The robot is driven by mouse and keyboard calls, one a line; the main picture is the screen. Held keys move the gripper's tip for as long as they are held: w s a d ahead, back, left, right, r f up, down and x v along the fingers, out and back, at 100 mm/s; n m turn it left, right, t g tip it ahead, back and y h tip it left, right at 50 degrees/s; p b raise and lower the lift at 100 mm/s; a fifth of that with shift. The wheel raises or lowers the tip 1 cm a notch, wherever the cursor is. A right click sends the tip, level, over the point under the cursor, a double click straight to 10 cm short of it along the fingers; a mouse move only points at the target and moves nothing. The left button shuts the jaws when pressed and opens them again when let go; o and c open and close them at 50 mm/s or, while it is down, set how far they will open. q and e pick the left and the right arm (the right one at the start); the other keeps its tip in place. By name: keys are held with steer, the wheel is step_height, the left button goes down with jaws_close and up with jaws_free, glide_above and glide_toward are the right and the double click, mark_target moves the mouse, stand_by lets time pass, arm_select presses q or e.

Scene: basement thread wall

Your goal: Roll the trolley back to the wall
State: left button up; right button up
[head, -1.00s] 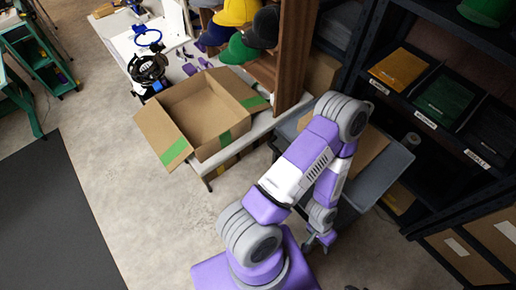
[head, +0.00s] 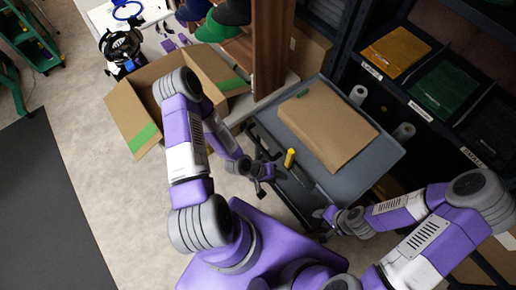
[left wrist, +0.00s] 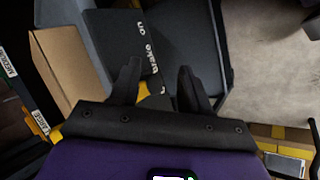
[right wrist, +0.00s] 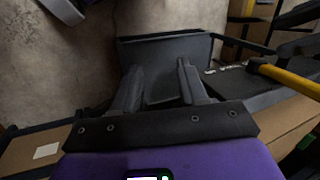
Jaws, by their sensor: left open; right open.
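The trolley (head: 346,182) is grey, with a raised-edge top tray, and stands beside the bench end and the shelving. A flat brown package (head: 325,125) lies on its tray. A short yellow lever (head: 289,158) stands at its near side. In the left wrist view, a dark panel carries white lettering that seems to read "brake on" (left wrist: 153,50). My left gripper (head: 264,172) is open and empty at the trolley's near left side, close to the yellow lever. My right gripper (head: 334,216) is open by the near right corner; the wrist view shows its fingers (right wrist: 160,70) before a grey panel.
Dark shelving (head: 450,75) with labelled bins stands to the right, close to the trolley. A dark mat (head: 50,205) and bare floor lie at left.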

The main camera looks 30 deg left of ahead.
mark_target(260, 147)
arm_select(q)
steer(key=w+a+f+n+t+b, duration=0.25)
steer(key=a+n+t+b, duration=0.6)
steer(key=a, duration=0.65)
steer(key=shift+m+t+y, duration=0.5)
steer(key=shift+m+t, duration=0.25)
steer(key=x, duration=0.5)
steer(key=p+x, duration=0.1)
steer(key=x, duration=0.2)
steer(key=shift+w+a+r, duration=0.2)
steer(key=shift+r, duration=0.05)
steer(key=shift+c, duration=0.3)
jaws_close()
